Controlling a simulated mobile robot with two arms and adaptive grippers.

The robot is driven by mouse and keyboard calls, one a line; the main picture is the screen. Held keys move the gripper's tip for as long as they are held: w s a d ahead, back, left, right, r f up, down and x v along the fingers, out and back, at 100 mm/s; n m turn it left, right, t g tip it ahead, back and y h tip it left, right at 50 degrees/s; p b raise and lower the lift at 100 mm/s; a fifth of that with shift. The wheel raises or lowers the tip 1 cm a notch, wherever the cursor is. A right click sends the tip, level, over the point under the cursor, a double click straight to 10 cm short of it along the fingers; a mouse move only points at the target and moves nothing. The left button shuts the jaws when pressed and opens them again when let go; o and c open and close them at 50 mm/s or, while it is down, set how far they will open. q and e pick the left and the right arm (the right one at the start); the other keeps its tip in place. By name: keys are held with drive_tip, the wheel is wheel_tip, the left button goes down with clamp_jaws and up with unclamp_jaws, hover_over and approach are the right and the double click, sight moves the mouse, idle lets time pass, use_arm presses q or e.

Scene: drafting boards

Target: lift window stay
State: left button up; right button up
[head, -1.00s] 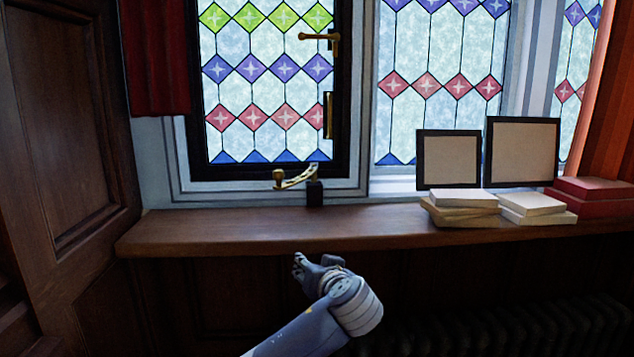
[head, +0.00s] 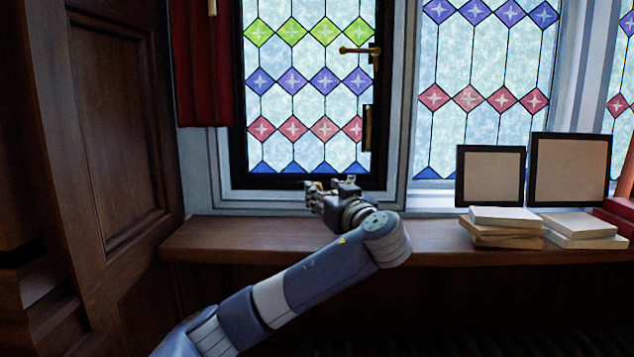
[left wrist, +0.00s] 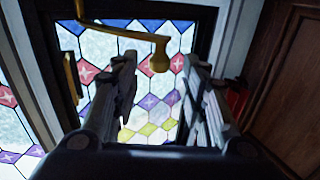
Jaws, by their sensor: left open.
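The window stay is a curved brass lever with a round knob at its end. In the left wrist view the stay (left wrist: 130,33) crosses the top, its knob between the tips of my left gripper (left wrist: 158,68); whether it is within the fingers' depth I cannot tell. The fingers are spread on either side, with gaps to the knob. In the head view my left gripper (head: 315,197) is just above the sill at the window's bottom edge and hides most of the stay. My right gripper is not in view.
The wooden sill (head: 215,238) runs below the leaded window. A brass window handle (head: 358,50) sits higher on the frame. To the right stand two dark-framed panels (head: 490,176) behind stacked pale books (head: 505,217). A red curtain (head: 205,75) and wood panelling are at left.

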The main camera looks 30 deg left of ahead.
sight(318, 185)
use_arm(q)
drive_tip(key=p+x, duration=0.1)
drive_tip(key=x, duration=0.3)
drive_tip(key=shift+a+r, duration=0.1)
drive_tip(key=shift+r, duration=0.05)
drive_tip(key=shift+w+a+p, duration=0.3)
drive_tip(key=shift+w+a, duration=0.05)
drive_tip(key=shift+a, duration=0.05)
drive_tip(key=c, duration=0.3)
clamp_jaws()
drive_tip(key=shift+w+f, duration=0.1)
drive_tip(key=shift+f, duration=0.15)
